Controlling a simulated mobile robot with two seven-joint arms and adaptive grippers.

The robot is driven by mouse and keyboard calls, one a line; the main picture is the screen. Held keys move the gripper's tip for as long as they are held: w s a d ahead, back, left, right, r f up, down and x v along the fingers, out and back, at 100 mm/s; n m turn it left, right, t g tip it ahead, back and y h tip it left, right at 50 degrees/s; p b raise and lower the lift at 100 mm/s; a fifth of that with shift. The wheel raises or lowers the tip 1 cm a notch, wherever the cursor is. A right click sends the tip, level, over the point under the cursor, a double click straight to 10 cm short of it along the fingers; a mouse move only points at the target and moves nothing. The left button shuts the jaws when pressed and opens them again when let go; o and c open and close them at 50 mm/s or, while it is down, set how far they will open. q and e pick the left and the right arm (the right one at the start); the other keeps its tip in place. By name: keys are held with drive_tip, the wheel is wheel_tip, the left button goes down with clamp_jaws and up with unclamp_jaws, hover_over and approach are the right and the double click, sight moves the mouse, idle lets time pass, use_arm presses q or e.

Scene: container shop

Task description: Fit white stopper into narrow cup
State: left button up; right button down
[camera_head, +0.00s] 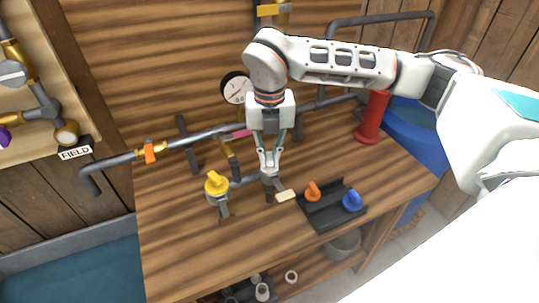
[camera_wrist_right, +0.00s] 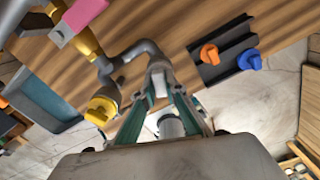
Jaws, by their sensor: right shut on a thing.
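My right gripper (camera_head: 269,170) points down at the free end of the grey pipe stub (camera_head: 246,181), to the right of the yellow-handled valve. It is shut on a small pale piece, mostly hidden by the fingers; I cannot tell for sure that it is the white stopper. In the right wrist view the fingertips (camera_wrist_right: 159,88) come together at the grey pipe's bent end (camera_wrist_right: 147,49). Whether the held piece touches the pipe end cannot be told. No narrow cup can be made out with certainty. My left gripper is not in view.
The yellow-handled valve (camera_head: 217,185) stands left of the gripper. A black tray (camera_head: 325,217) with orange (camera_head: 313,191) and blue (camera_head: 352,200) knobs lies to the right. A long grey pipe (camera_head: 205,136) runs behind. Small cups (camera_head: 262,291) and a bucket (camera_head: 341,246) sit below the bench top.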

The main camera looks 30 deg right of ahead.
drive_tip(key=shift+f, duration=0.15)
drive_tip(key=c, duration=2)
unclamp_jaws()
wheel_tip(320, 180, up, 12)
